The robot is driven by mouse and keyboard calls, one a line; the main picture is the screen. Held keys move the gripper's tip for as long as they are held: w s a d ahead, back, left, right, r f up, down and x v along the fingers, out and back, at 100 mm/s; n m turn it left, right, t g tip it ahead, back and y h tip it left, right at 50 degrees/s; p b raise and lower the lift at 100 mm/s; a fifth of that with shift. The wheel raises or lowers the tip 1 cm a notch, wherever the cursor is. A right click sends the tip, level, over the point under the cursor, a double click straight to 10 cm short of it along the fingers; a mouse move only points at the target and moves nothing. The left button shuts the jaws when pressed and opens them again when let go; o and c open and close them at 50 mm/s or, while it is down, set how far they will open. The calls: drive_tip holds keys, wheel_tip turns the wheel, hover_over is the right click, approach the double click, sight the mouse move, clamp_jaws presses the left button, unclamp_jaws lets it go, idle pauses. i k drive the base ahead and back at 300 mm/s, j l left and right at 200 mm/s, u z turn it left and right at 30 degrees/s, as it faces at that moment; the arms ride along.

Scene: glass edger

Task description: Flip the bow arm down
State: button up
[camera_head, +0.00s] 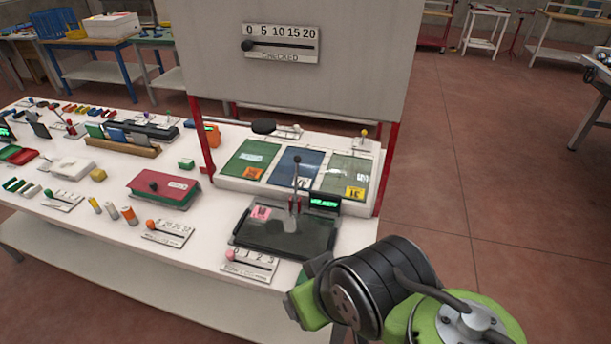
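A thin upright lever (296,184) with a dark knob on top stands on a black tray-like unit (262,247) at the front right of the white table. It looks like the bow arm, but I cannot be sure. A pink tag (261,213) and a small green-lit display (324,202) are on or beside this unit. My gripper (303,302) is at the lower middle, in front of the table's right front edge and apart from the lever. Its fingers are seen partly from behind, so their opening is hidden, and nothing shows in them.
Three colored panels (249,158) lie behind the unit under a large grey board (320,85) on red posts (388,160). Floor is clear at right.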

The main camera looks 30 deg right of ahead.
sight(297, 159)
drive_tip(key=l+u, duration=0.2)
drive_tip(key=l, duration=0.2)
drive_tip(key=k+l+u, duration=0.15)
drive_tip(key=l, duration=0.25)
drive_tip(key=k+l+u, duration=0.2)
drive_tip(key=l, duration=0.2)
drive_tip(key=l+u, duration=0.15)
drive_tip(key=l, duration=0.25)
drive_tip(key=k+l+u, duration=0.15)
drive_tip(key=l, duration=0.25)
drive_tip(key=l+u, duration=0.2)
drive_tip(key=l, duration=0.2)
drive_tip(key=k+l+u, duration=0.15)
drive_tip(key=l, duration=0.25)
drive_tip(key=k+l+u, duration=0.15)
drive_tip(key=l, duration=0.2)
drive_tip(key=k+l+u, duration=0.15)
drive_tip(key=l, duration=0.2)
drive_tip(key=i+l+u, duration=0.15)
drive_tip(key=u, duration=0.15)
drive_tip(key=i+l+u, duration=0.15)
drive_tip(key=l+u, duration=0.15)
drive_tip(key=i+l+u, duration=0.1)
drive_tip(key=i, duration=0.15)
drive_tip(key=i+l+u, duration=0.15)
drive_tip(key=i, duration=0.15)
